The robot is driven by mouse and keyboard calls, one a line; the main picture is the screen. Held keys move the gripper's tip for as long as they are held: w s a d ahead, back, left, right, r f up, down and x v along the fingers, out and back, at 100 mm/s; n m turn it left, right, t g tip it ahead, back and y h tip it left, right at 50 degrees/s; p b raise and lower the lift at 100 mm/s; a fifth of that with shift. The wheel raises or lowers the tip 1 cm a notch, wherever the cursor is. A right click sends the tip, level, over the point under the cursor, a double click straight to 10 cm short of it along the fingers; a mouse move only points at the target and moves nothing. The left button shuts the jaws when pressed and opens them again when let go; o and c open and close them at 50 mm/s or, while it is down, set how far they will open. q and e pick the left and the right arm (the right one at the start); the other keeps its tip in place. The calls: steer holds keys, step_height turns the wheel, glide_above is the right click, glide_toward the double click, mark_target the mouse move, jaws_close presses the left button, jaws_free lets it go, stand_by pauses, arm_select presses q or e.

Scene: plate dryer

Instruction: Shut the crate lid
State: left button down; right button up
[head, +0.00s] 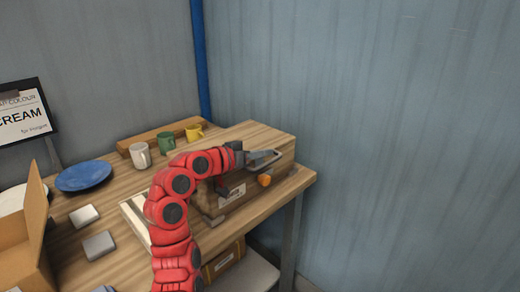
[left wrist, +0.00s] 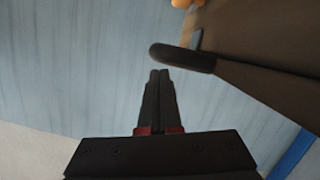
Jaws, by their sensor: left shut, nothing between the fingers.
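The wooden crate (head: 284,168) stands at the right end of the table, with a pale label on its front. Its lid (head: 258,132) shows as a light wooden board on top; whether it is fully down I cannot tell. My left gripper (head: 276,155) is shut and empty at the front of the crate, just below the lid's edge; contact is unclear. My arm hides part of the crate front. In the left wrist view the shut fingers (left wrist: 159,76) point past a brown panel (left wrist: 260,45) with a dark rounded bar (left wrist: 182,58). My right gripper is out of view.
An orange object (head: 264,180) is by the crate front. White (head: 140,156), green (head: 166,142) and yellow (head: 194,132) mugs stand behind my arm. A blue plate (head: 84,175) and a cardboard box (head: 30,240) are at left. A wall (head: 400,130) rises beyond the crate.

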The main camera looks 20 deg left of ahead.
arm_select(q)
steer(key=shift+d+f+b, duration=0.15)
steer(key=shift+f+b, duration=0.2)
steer(key=shift+f, duration=0.5)
steer(key=shift+f, duration=0.1)
